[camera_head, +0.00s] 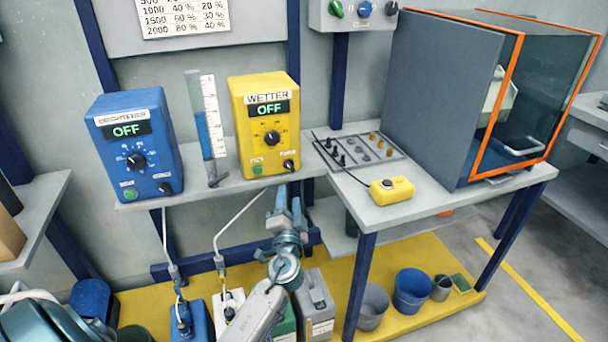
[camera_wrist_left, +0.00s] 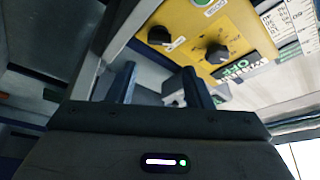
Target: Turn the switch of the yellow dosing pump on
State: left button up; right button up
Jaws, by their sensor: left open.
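The yellow dosing pump (camera_head: 265,125), labelled WETTER, stands on the shelf, its display (camera_head: 268,108) reading OFF. Its face has a black dial (camera_head: 271,137), a green button (camera_head: 257,170) and a small black switch (camera_head: 289,165) at the lower right. In the left wrist view the pump (camera_wrist_left: 190,25) appears upside down, with the switch (camera_wrist_left: 160,36) and dial (camera_wrist_left: 217,53) beyond the fingers. My left gripper (camera_head: 288,200) is open and empty, below and in front of the pump, apart from the switch. My right gripper is not in view.
A blue pump (camera_head: 135,150), also OFF, and a graduated tube (camera_head: 207,125) stand left of the yellow pump. To the right are a grey tray (camera_head: 345,160) of small parts and a yellow box (camera_head: 392,190). Hoses and containers are below the shelf.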

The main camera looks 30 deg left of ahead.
aim_at(290, 169)
pick_arm(q)
jog(key=p+x, duration=0.2)
jog(key=x, duration=0.8)
jog(key=shift+a+f, duration=0.1)
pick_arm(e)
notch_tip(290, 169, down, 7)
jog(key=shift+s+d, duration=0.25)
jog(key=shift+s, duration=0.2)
pick_arm(q)
jog(key=c, duration=0.7)
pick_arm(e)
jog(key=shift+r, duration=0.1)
